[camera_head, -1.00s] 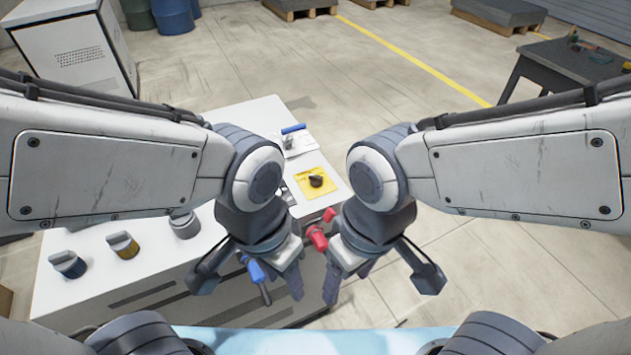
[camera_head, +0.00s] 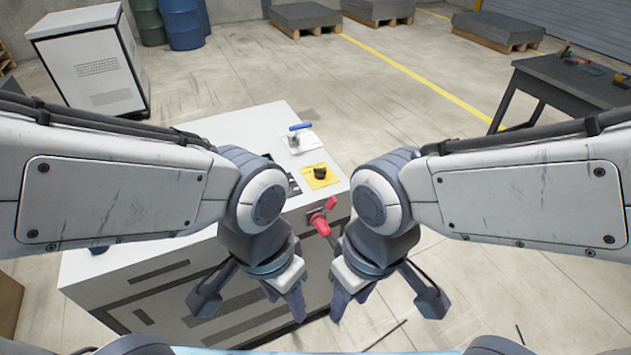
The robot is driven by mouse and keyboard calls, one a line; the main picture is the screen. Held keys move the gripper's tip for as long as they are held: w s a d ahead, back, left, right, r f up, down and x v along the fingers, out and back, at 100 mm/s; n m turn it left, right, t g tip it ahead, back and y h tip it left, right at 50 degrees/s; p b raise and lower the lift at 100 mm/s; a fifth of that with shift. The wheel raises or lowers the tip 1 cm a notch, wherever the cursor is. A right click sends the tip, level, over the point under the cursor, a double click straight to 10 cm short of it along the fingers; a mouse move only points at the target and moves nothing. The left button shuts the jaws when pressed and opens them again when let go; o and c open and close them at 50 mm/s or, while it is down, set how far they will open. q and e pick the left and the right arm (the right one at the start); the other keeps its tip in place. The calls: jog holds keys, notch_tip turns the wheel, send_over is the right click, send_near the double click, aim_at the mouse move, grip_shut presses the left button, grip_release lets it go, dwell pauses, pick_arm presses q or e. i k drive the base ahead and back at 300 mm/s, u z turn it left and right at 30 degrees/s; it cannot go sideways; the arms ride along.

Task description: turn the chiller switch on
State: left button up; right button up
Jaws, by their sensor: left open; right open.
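A black rotary knob (camera_head: 320,173) sits on a yellow plate (camera_head: 331,181) on top of the white cabinet (camera_head: 262,119), near its right edge. It looks like a switch; I cannot read a label. My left gripper (camera_head: 285,298) and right gripper (camera_head: 350,298) hang side by side, nearer to me than the knob and lower in the picture. Both are open and empty, apart from the knob. My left forearm hides part of the cabinet top.
A blue-handled part (camera_head: 299,127) stands behind the knob. A white floor unit (camera_head: 90,65), blue drums (camera_head: 182,22) and a dark table (camera_head: 570,80) stand farther off. Floor right of the cabinet is clear.

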aim_at(321, 172)
jog(key=u, duration=0.6)
jog(key=i, duration=0.85)
jog(key=z, duration=0.5)
